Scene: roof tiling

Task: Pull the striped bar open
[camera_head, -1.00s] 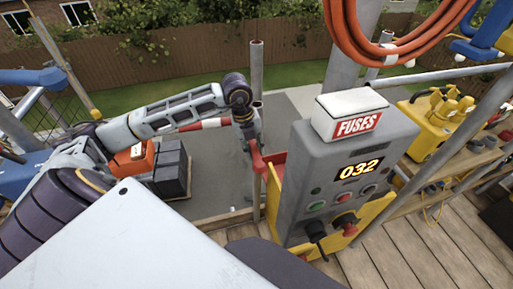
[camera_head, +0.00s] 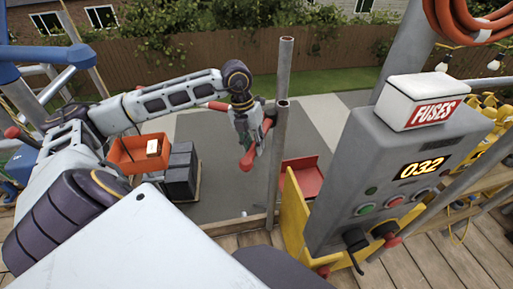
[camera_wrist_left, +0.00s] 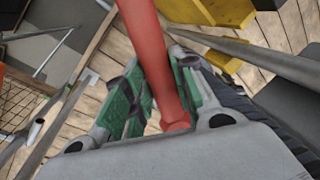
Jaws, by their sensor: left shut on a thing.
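The striped bar (camera_head: 218,105) shows in the head view as a red piece just below my left forearm. Most of its length is hidden behind my arm and gripper. My left gripper (camera_head: 249,140) points down, left of the upright grey post (camera_head: 281,130). A red rounded end (camera_head: 247,161) sticks out by its fingertips. In the left wrist view, a smooth red bar (camera_wrist_left: 149,50) runs from the top edge down between the green-padded fingers (camera_wrist_left: 158,95), which are shut on it. No white stripe shows there. My right gripper is not in view.
A grey control box (camera_head: 375,165) with a white FUSES cap and lit 032 stands right of the post, on a yellow frame (camera_head: 294,215). An orange crate (camera_head: 137,152) and dark blocks (camera_head: 179,172) lie left. Grey floor behind the gripper is clear.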

